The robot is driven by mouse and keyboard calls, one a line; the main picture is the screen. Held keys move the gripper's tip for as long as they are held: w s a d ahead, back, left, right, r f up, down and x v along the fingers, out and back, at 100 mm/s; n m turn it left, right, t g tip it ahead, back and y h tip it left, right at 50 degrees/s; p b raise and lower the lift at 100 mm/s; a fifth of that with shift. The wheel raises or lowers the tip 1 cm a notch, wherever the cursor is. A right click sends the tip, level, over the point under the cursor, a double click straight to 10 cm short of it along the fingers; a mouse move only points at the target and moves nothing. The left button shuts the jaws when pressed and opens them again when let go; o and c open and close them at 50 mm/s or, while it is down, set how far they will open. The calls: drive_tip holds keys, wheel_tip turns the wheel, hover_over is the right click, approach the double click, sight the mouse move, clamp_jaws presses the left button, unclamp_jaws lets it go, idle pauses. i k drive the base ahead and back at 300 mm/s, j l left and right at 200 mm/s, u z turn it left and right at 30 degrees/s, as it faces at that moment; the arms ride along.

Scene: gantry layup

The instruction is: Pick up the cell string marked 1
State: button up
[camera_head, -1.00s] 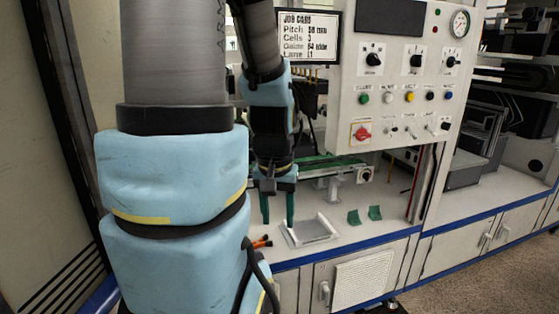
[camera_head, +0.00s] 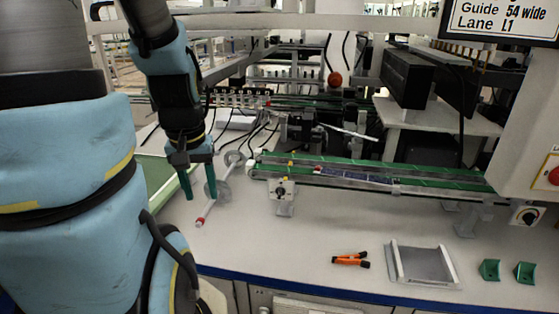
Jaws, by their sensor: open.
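My gripper (camera_head: 199,180) points down at the left of the view, with two green fingers spread apart and nothing visible between them. It is in front of a grey disc and left of a narrow conveyor with green edges (camera_head: 430,182). A flat dark blue strip (camera_head: 350,178) lies on the conveyor and looks like cells. It is well to the right of my gripper and apart from it. No number can be read on it, so I cannot tell whether it is the cell string marked 1.
A grey tray (camera_head: 422,281), two green brackets (camera_head: 507,271) and orange-handled tools (camera_head: 350,259) sit on the white bench (camera_head: 290,240). A rod with a red end (camera_head: 205,213) lies below my gripper. The job sign (camera_head: 500,20) reads "Guide 54 wide, Lane L1".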

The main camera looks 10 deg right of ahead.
sight(395, 183)
drive_tip(key=l+u, duration=0.25)
drive_tip(key=u, duration=0.2)
drive_tip(key=k+l+u, duration=0.15)
drive_tip(key=u, duration=0.3)
drive_tip(key=k+l+u, duration=0.15)
drive_tip(key=u, duration=0.3)
drive_tip(key=k+l+u, duration=0.15)
drive_tip(key=u, duration=0.3)
drive_tip(key=k+l+u, duration=0.15)
drive_tip(key=k, duration=0.25)
drive_tip(key=k+l+u, duration=0.15)
drive_tip(key=k, duration=0.25)
drive_tip(key=k+l+u, duration=0.15)
drive_tip(key=k, duration=0.3)
drive_tip(key=l, duration=0.1)
